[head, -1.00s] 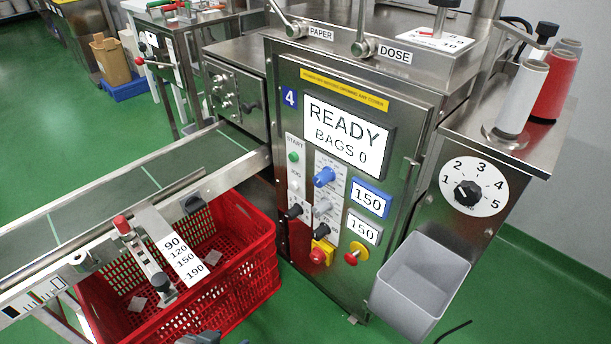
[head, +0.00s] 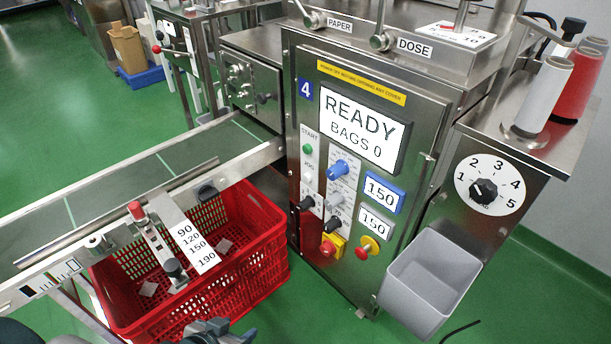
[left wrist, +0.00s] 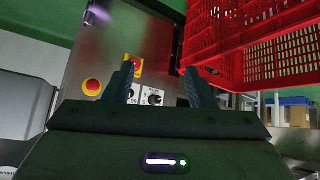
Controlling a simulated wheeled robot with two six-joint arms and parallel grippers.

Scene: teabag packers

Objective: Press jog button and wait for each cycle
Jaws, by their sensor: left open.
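The packing machine's front panel (head: 375,230) faces me, and its screen (head: 356,130) reads READY, BAGS 0. The pale jog button (head: 307,174) sits on the white strip, below the green start button (head: 307,149) and above a black selector knob. My left gripper (head: 220,331) shows at the bottom edge of the head view, low in front of the red crate and well apart from the button. In the left wrist view its two fingers (left wrist: 159,70) are spread with nothing between them, pointing toward the panel's lower part. My right gripper is not in view.
A red crate (head: 268,258) with a few teabags stands under the conveyor (head: 150,172), left of the panel. A red stop button (head: 362,253) on yellow is low on the panel. A grey bin (head: 435,290) hangs at the right. Open space lies before the panel.

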